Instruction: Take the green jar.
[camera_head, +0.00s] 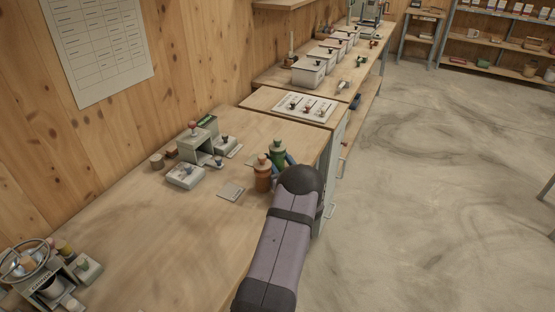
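The green jar (278,150) stands upright on the wooden bench, near its front edge, with a dark knob on its lid. An orange-brown jar (263,175) with a light knob stands just in front and left of it, close beside it. My arm reaches up from the bottom of the picture, and its dark rounded joint covers the area right of both jars. Small blue-grey parts show between that joint and the jars; I cannot tell what they are. My gripper's fingers are hidden, so contact with the green jar cannot be judged.
A small flat plate (231,191) lies left of the jars. A grey-green press-like device (198,141) and a low box (186,176) stand further left. A panel with knobs (304,107) is behind. A wheeled machine (32,267) is at lower left. The bench's near middle is clear.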

